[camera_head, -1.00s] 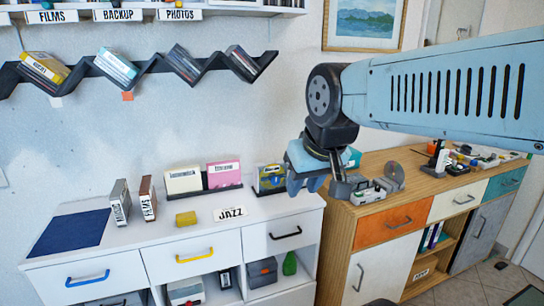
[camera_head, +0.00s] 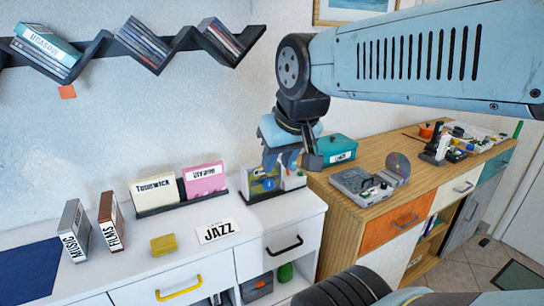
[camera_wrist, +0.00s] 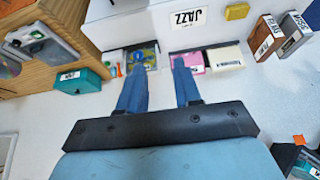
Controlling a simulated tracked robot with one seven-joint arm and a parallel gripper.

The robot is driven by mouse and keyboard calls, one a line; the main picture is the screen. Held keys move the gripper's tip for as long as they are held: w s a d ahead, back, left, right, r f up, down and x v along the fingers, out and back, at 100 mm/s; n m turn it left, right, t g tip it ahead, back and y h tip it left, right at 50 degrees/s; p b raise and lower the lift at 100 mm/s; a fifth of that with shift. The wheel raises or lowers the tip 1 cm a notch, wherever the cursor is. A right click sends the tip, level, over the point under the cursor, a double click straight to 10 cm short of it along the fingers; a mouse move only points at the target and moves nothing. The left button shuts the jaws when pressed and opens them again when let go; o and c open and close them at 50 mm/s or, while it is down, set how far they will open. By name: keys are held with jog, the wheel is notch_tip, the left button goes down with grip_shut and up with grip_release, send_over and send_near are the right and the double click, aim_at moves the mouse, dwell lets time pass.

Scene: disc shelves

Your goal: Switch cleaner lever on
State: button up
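My gripper (camera_head: 280,168) hangs above the back right of the white cabinet, left of the wooden cabinet. In the wrist view its two blue fingers (camera_wrist: 158,64) are apart with nothing between them. A grey machine (camera_head: 358,184) with an upright shiny disc (camera_head: 397,168) sits on the near end of the wooden cabinet, right of my gripper; it also shows at the left of the wrist view (camera_wrist: 45,45). Small controls are on its top, but I cannot tell which is a lever or its position. Another small device (camera_head: 436,150) with a white upright part stands farther back.
A teal box (camera_head: 338,149) stands on the wooden cabinet (camera_head: 340,206) near my gripper. The white cabinet holds a cream box (camera_head: 157,195), a pink box (camera_head: 204,180), a JAZZ label (camera_head: 218,231) and a yellow block (camera_head: 163,245). A zigzag shelf (camera_head: 180,70) hangs on the wall.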

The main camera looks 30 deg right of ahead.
jog(key=w+d+f+g, duration=0.15)
jog(key=w+d, duration=0.25)
jog(key=w, duration=0.5)
jog(key=w+d+g+h, duration=0.15)
jog(key=w+d, duration=0.35)
jog(key=w, duration=0.5)
jog(key=w+d+f+g, duration=0.15)
jog(key=w+d, duration=0.25)
jog(key=w, duration=0.5)
jog(key=w+d+f+g+y, duration=0.1)
jog(key=w+d+f+y, duration=0.1)
jog(key=w+d+f, duration=0.45)
jog(key=shift+h, duration=0.25)
jog(key=f, duration=0.4)
jog(key=d+f, duration=0.1)
jog(key=f, duration=0.6)
jog(key=shift+d+f, duration=0.35)
jog(key=shift+d, duration=0.05)
